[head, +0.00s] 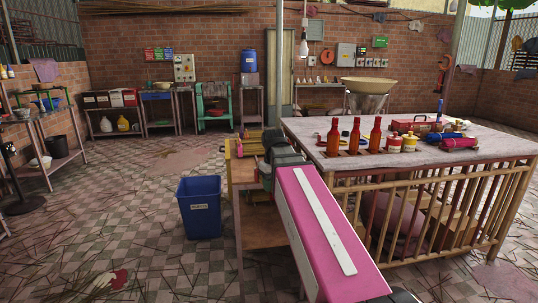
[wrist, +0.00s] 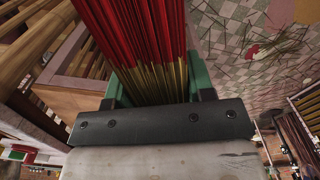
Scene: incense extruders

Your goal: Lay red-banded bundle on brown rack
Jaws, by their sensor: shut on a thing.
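The bundle of thin sticks (wrist: 140,40), red along most of its length and tan near my palm, fills the upper middle of the wrist view. My gripper (wrist: 155,88) has its green fingers on either side of it and is shut on it. In the head view my gripper (head: 278,158) is over the narrow wooden stand (head: 262,234), partly hidden by my pink arm. The bundle's far end is cut off in the wrist view. I cannot clearly tell which wooden structure is the brown rack.
A blue bin (head: 200,207) stands left of the stand. To the right is a large table (head: 340,158) with slatted wooden sides, holding several red bottles (head: 354,136), small jars (head: 409,143) and rolled bundles (head: 459,143). The checkered floor at left is open, with scattered sticks.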

